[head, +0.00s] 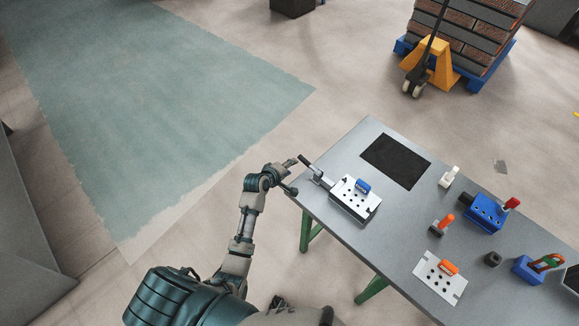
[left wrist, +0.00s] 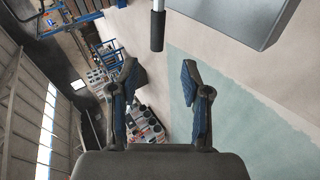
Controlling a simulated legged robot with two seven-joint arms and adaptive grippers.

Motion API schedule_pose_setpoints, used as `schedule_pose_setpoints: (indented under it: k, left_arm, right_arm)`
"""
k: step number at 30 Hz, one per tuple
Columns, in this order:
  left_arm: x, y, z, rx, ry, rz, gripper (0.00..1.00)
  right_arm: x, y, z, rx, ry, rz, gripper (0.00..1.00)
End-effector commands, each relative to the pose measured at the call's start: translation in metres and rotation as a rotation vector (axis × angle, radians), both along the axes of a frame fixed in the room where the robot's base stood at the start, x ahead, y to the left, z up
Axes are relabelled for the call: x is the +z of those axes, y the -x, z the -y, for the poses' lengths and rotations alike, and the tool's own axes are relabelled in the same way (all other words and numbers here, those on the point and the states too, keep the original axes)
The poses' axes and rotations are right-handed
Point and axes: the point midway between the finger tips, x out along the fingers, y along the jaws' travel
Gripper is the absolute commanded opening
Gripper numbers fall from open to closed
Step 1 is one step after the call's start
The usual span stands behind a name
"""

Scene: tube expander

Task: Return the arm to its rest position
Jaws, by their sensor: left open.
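My left gripper (head: 291,176) is just off the table's left corner, beside the black-tipped lever of the tube expander. In the left wrist view its two fingers (left wrist: 158,72) are spread apart with nothing between them. The tube expander (head: 345,208), a silver block with holes and a blue handle on top, sits near the table's left end. Its lever (head: 314,171) sticks out past the table edge toward the gripper. In the left wrist view the lever's black grip (left wrist: 157,30) hangs beyond the fingertips, apart from them. My right gripper is not in view.
The grey table (head: 390,232) also holds a black mat (head: 396,161), a blue block tool (head: 483,213), an orange-handled plate (head: 440,280) and several small tools. A yellow pallet jack (head: 435,62) stands beyond it. The floor left of the table is clear.

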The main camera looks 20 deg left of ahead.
Motion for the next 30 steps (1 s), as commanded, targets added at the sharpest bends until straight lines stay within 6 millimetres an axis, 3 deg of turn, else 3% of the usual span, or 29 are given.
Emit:
schedule_pose_setpoints:
  k: [8,11,14,18,21,30]
  left_arm:
    - [-0.001,0.001,0.0,-0.003,-0.004,-0.001,0.47]
    - [-0.009,0.017,0.004,-0.045,-0.066,-0.027,0.47]
    - [-0.029,0.061,0.014,-0.166,-0.226,-0.093,0.47]
    - [-0.054,0.15,0.034,-0.423,-0.509,-0.212,0.47]
    - [-0.061,0.199,0.043,-0.574,-0.644,-0.275,0.47]
    - [-0.058,0.303,0.058,-0.904,-0.871,-0.384,0.47]
  right_arm:
    - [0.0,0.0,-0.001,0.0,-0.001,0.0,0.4]
    - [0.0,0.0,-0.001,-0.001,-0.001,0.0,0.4]
    - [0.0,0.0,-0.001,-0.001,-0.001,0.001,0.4]
    - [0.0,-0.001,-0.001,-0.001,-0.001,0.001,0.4]
    - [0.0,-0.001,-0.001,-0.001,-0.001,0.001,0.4]
    - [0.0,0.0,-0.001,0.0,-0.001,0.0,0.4]
